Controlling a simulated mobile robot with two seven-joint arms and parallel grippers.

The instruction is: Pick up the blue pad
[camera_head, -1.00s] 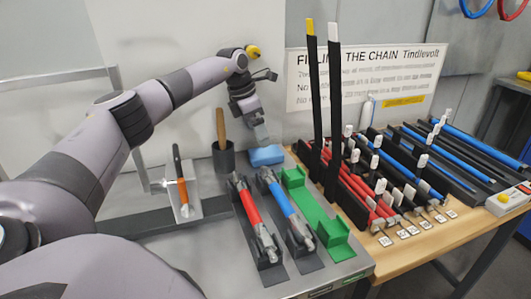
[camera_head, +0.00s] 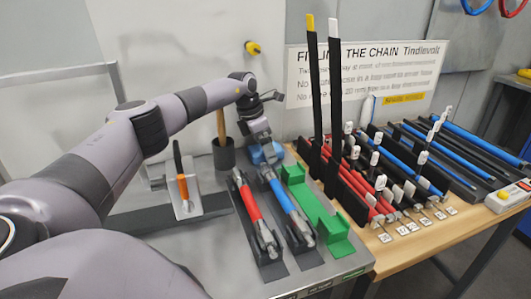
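The blue pad (camera_head: 277,150) lies on the grey metal bench at the back, just right of the dark cup. My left arm comes in from the left and reaches over the bench. My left gripper (camera_head: 265,154) points down at the pad and covers its middle. Its fingers are small and overlap the pad, so I cannot tell whether they are open or closed on it. My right gripper is not in view.
A dark cup with a wooden handle (camera_head: 223,155) stands left of the pad. Red (camera_head: 250,203) and blue (camera_head: 284,196) handled tools lie in front, beside a green holder (camera_head: 318,210). Tall black posts (camera_head: 314,100) rise to the right. An orange-handled tool (camera_head: 183,186) stands left.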

